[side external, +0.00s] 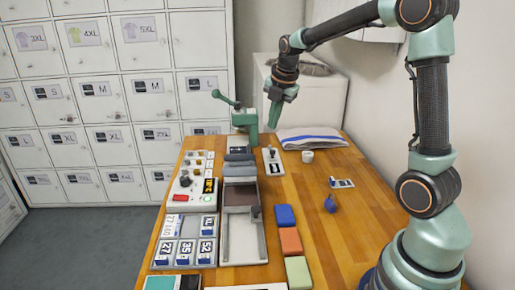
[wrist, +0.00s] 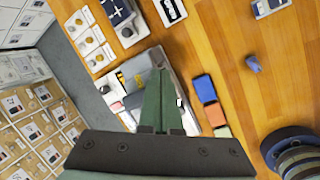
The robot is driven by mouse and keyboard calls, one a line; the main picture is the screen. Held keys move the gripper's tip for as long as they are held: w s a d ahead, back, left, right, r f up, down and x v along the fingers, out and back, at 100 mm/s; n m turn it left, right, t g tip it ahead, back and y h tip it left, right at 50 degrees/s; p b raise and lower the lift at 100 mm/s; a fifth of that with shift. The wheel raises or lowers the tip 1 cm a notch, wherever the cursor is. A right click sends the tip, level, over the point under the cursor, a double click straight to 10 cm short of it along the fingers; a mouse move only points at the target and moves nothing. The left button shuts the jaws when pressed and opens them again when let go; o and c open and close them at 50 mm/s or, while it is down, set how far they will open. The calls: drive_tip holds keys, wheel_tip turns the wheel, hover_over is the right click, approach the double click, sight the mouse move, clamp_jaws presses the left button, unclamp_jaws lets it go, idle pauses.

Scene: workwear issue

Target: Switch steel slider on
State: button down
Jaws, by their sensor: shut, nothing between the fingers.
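A small pale plate (side external: 273,161) with a dark slot and a small metal-looking knob lies on the wooden table, right of the green press; I take it for the steel slider. In the wrist view it shows at the top edge (wrist: 171,10), partly cut off. The knob's exact position in the slot is too small to tell. My gripper (side external: 275,122) is shut and empty, hanging above the table, over the plate's far end and apart from it. In the wrist view its green fingers (wrist: 158,90) are together and cover part of the trays.
A green press (side external: 247,122) with a raised lever stands left of my gripper. A control box (side external: 193,190) with knobs and lights, number-tile trays (side external: 186,238) and coloured blocks (side external: 290,241) lie nearer. The right tabletop is mostly clear.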

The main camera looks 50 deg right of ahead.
sight(272, 154)
drive_tip(key=w+d+f+n+g, duration=0.1)
drive_tip(key=w+d+f+n, duration=0.2)
drive_tip(key=d+f+n, duration=0.4)
drive_tip(key=shift+w+d+f+n, duration=0.2)
drive_tip(key=shift+d+f+n, duration=0.1)
drive_tip(key=shift+d+n, duration=0.75)
drive_tip(key=shift+d, duration=0.15)
drive_tip(key=x, duration=0.9)
drive_tip(key=shift+s+d+f, duration=0.1)
drive_tip(key=shift+d+f, duration=0.05)
drive_tip(key=shift+f, duration=0.1)
drive_tip(key=shift+w+d+f, duration=0.4)
drive_tip(key=shift+w+d, duration=0.05)
drive_tip(key=shift+w, duration=0.25)
drive_tip(key=shift+w+d+f, duration=0.1)
drive_tip(key=shift+w+d, duration=0.65)
drive_tip(key=shift+w, duration=0.25)
drive_tip(key=shift+w, duration=0.1)
drive_tip(key=shift+w+d+m, duration=0.25)
drive_tip(key=shift+w+d, duration=0.8)
drive_tip(key=shift+d, duration=0.05)
